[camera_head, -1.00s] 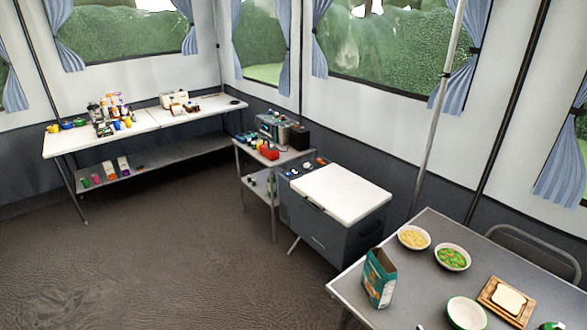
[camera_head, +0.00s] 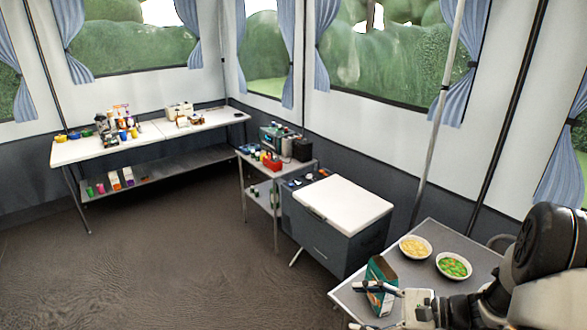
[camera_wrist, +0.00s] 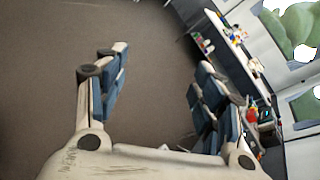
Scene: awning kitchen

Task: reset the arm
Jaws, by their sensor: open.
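My gripper (camera_head: 368,306) shows at the lower right of the head view, with my dark arm entering from the right edge. It is over the near side of the grey table (camera_head: 343,293). One finger overlaps the teal box (camera_head: 378,270) in the picture; I cannot tell whether they touch. In the wrist view my gripper (camera_wrist: 160,68) has its fingers wide apart, with nothing but bare floor between them. My arm hides the table's right part.
Bowls of yellow (camera_head: 415,247) and green food (camera_head: 454,266) stand on the table. A white-topped cooler (camera_head: 342,207) and a small cart (camera_head: 243,190) stand behind. A long white table (camera_head: 85,151) with several items is at the back left. The floor (camera_head: 150,265) is clear.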

